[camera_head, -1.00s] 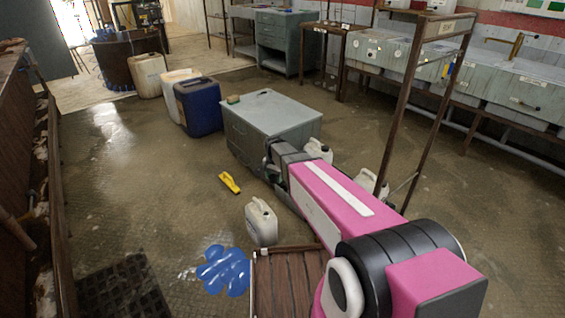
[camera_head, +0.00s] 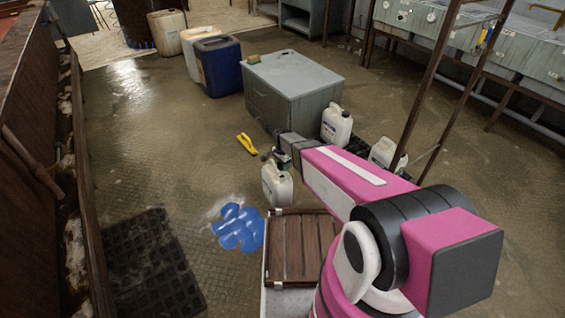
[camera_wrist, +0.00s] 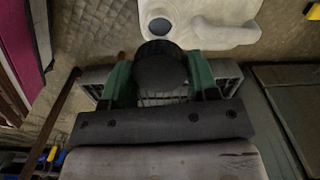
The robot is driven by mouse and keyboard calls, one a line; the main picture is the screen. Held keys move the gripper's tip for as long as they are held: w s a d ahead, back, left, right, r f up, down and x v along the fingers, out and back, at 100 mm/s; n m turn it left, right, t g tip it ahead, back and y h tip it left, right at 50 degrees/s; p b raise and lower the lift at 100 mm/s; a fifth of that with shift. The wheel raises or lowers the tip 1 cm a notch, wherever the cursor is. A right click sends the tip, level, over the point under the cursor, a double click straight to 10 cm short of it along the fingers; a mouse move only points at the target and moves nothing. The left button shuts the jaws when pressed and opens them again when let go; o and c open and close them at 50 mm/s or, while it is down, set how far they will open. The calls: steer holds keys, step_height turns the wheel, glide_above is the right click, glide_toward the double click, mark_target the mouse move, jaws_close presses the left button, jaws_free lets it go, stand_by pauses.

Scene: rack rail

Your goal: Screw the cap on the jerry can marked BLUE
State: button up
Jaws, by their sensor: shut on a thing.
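A white jerry can (camera_head: 277,186) stands on the floor beside a blue puddle; I cannot read its marking. My gripper (camera_head: 272,155) is just above its top, partly covering it. In the wrist view my gripper (camera_wrist: 160,78) has its green fingers shut on a round black cap (camera_wrist: 160,67). The white can (camera_wrist: 215,28) lies beyond the cap, with its dark open mouth (camera_wrist: 160,27) in view. The cap is short of the mouth in the picture; I cannot tell the height between them. Two more white cans (camera_head: 336,126) (camera_head: 384,153) stand to the right.
A blue puddle (camera_head: 239,228) and a yellow object (camera_head: 246,143) lie on the floor. A grey cabinet (camera_head: 292,85) stands behind. A slatted brown top (camera_head: 303,247) is in front of the can. A rusty rack post (camera_head: 433,75) rises on the right.

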mark_target(282, 175)
steer(key=shift+f, duration=2.25)
steer(key=shift+f, duration=1.45)
stand_by(1.3)
steer(key=m, duration=0.3)
steer(key=shift+m, duration=0.4)
steer(key=m, duration=1.3)
steer(key=o, duration=1)
